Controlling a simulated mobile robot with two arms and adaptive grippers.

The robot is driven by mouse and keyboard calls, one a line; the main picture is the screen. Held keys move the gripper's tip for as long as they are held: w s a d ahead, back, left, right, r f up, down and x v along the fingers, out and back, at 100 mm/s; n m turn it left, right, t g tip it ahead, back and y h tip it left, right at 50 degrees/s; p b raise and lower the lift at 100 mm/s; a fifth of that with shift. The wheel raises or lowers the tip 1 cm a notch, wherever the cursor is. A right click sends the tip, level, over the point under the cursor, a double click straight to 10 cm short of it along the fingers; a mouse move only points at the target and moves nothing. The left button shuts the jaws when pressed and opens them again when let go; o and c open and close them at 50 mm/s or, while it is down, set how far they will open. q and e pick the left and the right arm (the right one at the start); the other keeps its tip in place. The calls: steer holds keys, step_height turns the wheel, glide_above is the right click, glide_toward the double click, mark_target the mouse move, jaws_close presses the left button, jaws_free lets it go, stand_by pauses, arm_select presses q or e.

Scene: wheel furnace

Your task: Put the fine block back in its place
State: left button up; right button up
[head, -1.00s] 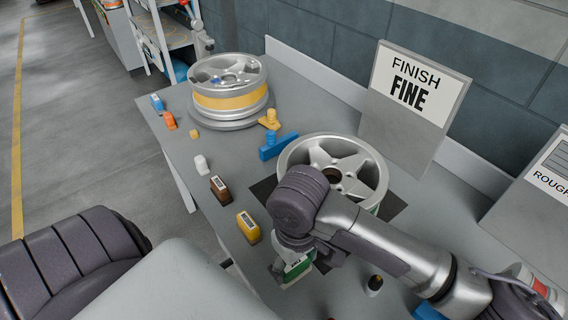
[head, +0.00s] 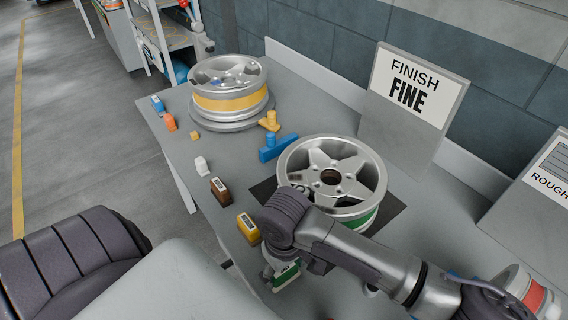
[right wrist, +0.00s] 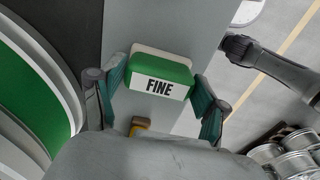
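The fine block (right wrist: 160,75) is green and white with FINE on its label. In the right wrist view it sits between the two fingertips of my right gripper (right wrist: 160,82), which touch its ends. In the head view the fine block (head: 285,276) is at my right gripper (head: 281,268), by the table's front edge, near the yellow block (head: 248,228). The wrist hides part of it, and I cannot tell whether it touches the table. My left gripper is not in view.
A wheel with a green band (head: 367,218) stands behind my right arm on a dark mat (head: 398,207). Brown (head: 221,190), white (head: 202,166) and other blocks line the front edge. A yellow-banded wheel (head: 228,100) and FINISH FINE sign (head: 412,95) stand farther back.

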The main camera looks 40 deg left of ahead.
steer(key=shift+o, duration=1.4)
step_height(320, 180, up, 12)
steer(key=shift+r, duration=0.2)
